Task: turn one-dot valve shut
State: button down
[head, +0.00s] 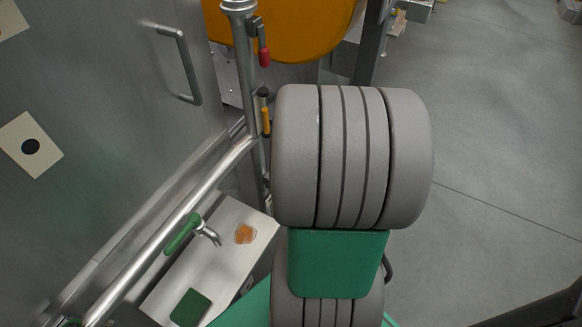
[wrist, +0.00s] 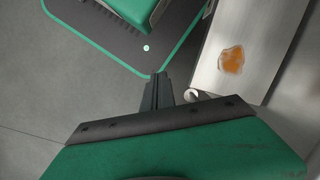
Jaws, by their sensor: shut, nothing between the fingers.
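A pale card with one black dot (head: 31,146) is on the steel panel at left in the head view. A green-handled valve (head: 182,235) with a curved metal spout (head: 208,233) sits on the slanted pipe, below and right of that card. I cannot tell for certain whether it is the one-dot valve. My gripper (wrist: 157,80) is shut and empty in the wrist view. A small metal end, apparently the spout (wrist: 192,95), shows just right of its fingers. The valve handle is not visible there. In the head view my arm hides the gripper.
A pale bench (head: 231,225) below the pipe carries an orange patch (head: 245,233) and a green square (head: 190,307). A red handle (head: 264,57) and a yellow handle (head: 266,121) are on the upright pipe. Open floor (head: 490,160) lies at right.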

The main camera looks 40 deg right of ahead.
jog(key=s+d+f+m+t+y, duration=0.2)
jog(key=d+f+m+t+y, duration=0.3)
jog(key=f, duration=0.7)
jog(key=w+d+r+n+t+h, duration=0.3)
jog(key=w+d+r+n+t, duration=0.6)
jog(key=w+d+n, duration=0.7)
jog(key=w+a+f+n+b, duration=0.1)
jog(key=w+a+f+b, duration=0.3)
jog(key=w+a+f, duration=0.1)
notch_tip(320, 180, down, 3)
jog(key=shift+w+a+r+n+b, duration=0.1)
jog(key=shift+w+a+n+b, duration=0.25)
jog(key=shift+w, duration=0.5)
